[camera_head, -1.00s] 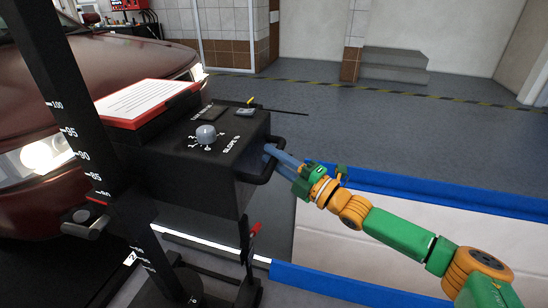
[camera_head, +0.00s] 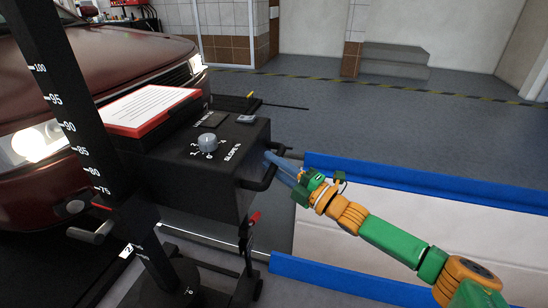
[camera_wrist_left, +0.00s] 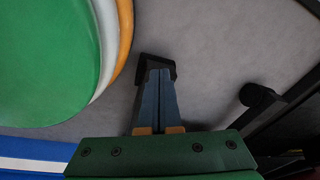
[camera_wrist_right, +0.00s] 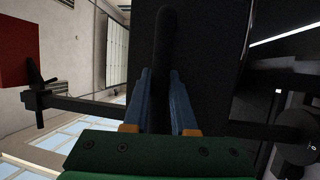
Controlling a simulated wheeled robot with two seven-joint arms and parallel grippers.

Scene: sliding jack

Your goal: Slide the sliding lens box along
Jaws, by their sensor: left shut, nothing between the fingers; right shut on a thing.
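The black lens box (camera_head: 190,165) stands left of centre in the head view, on an upright post (camera_head: 55,110) with a printed scale. A grey dial (camera_head: 208,143) is on its top, and a black bar handle (camera_head: 262,178) is on its right side. My right gripper (camera_head: 280,165) is shut on the handle. In the right wrist view its blue fingers (camera_wrist_right: 162,90) stand on both sides of the black bar. My left gripper is outside the head view. In the left wrist view its blue fingers (camera_wrist_left: 159,75) are shut with nothing between them, in front of a black bracket-like part (camera_wrist_left: 150,64).
A dark red car (camera_head: 110,65) stands behind the post. Low white panels with blue edges (camera_head: 420,185) lie right of the box, under my right arm. A black lever with a red tip (camera_head: 254,217) rises below the box. Grey floor (camera_head: 400,125) behind is open.

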